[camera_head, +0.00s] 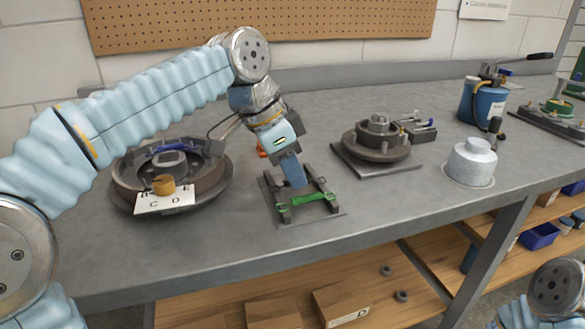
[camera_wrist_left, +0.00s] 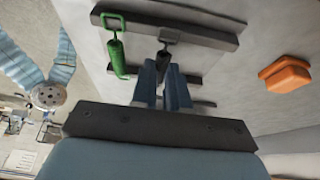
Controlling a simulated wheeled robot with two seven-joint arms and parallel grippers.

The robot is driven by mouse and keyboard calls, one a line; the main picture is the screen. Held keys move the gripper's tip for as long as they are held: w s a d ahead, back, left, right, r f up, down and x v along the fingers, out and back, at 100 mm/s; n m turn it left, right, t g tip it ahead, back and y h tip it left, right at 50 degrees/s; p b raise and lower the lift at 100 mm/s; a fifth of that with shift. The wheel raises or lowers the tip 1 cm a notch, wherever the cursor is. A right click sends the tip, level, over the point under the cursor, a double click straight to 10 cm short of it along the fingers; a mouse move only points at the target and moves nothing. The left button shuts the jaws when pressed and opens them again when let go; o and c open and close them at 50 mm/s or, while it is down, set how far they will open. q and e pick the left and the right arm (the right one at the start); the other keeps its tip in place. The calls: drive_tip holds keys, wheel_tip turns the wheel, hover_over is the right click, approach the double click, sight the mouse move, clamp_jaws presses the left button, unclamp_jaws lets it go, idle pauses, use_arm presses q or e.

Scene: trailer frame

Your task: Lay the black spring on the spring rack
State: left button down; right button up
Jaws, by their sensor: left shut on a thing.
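The spring rack (camera_head: 273,212) is a dark frame with two rails, lying flat on the grey bench. It also shows in the left wrist view (camera_wrist_left: 215,38). A green spring (camera_head: 307,199) with hooked ends lies across its rails; it also shows in the wrist view (camera_wrist_left: 117,55). My left gripper (camera_head: 297,183) points down over the rack. In the wrist view its fingers (camera_wrist_left: 164,88) are shut on the black spring (camera_wrist_left: 164,57), beside the green one. The black spring's far end is at a rail; whether it rests there I cannot tell. My right gripper is out of view.
A round brake drum (camera_head: 219,182) with a lettered card (camera_head: 165,200) stands left of the rack. A hub on a plate (camera_head: 377,152) stands right behind it. An orange block (camera_wrist_left: 287,73) lies near the rack. The bench's front is clear.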

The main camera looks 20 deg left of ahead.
use_arm(q)
drive_tip(key=c, duration=1.1)
unclamp_jaws()
drive_tip(key=shift+c, duration=1.4)
drive_tip(key=shift+r, duration=0.1)
wheel_tip(320, 180, up, 3)
drive_tip(key=p, duration=0.2)
drive_tip(key=shift+p, duration=0.35)
drive_tip(key=shift+r, duration=1.9)
